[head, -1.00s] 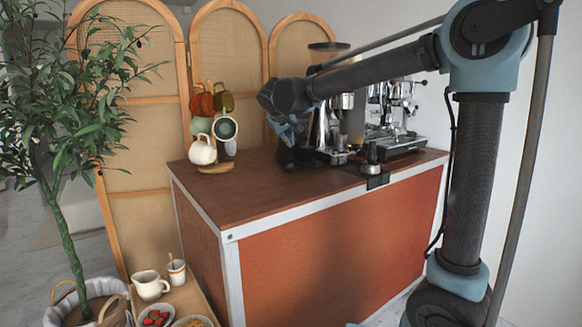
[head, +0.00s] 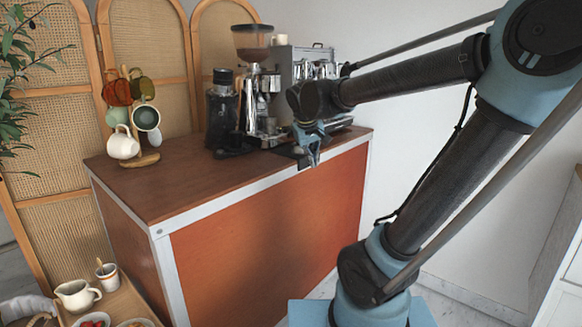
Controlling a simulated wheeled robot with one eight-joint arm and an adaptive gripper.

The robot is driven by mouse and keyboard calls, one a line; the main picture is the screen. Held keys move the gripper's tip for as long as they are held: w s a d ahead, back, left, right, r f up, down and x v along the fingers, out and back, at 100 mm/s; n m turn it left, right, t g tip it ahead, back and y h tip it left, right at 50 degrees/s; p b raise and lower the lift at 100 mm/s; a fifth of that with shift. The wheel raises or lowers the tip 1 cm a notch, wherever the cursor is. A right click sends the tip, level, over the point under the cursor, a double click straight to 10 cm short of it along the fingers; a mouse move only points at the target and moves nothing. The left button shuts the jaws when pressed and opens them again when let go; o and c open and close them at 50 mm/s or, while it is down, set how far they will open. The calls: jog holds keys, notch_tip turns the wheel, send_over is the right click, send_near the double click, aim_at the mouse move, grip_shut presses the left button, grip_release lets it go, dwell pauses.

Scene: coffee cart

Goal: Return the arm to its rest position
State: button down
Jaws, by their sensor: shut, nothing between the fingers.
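My arm reaches from the right side of the head view toward the coffee cart (head: 265,245). My gripper (head: 313,160) hangs at its end, near the cart's front edge and in front of the coffee machines. It is shut and I see nothing held in it. It covers part of the espresso machine (head: 290,65) and part of the cart top's front right. I cannot tell how far it is above the cart top.
A mug tree with several mugs (head: 123,143) stands further left. A tray with a cream jug (head: 77,294) is low at left.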

jog(key=s+d+f+m+g+y, duration=0.1)
jog(key=s+d+f+m, duration=0.1)
jog(key=s+d+f, duration=0.4)
jog(key=s+d+f+m+g, duration=0.2)
jog(key=s+d+f, duration=0.4)
jog(key=s+f, duration=0.5)
jog(key=s, duration=0.4)
jog(key=shift+y, duration=0.4)
jog(key=shift+s+f, duration=0.1)
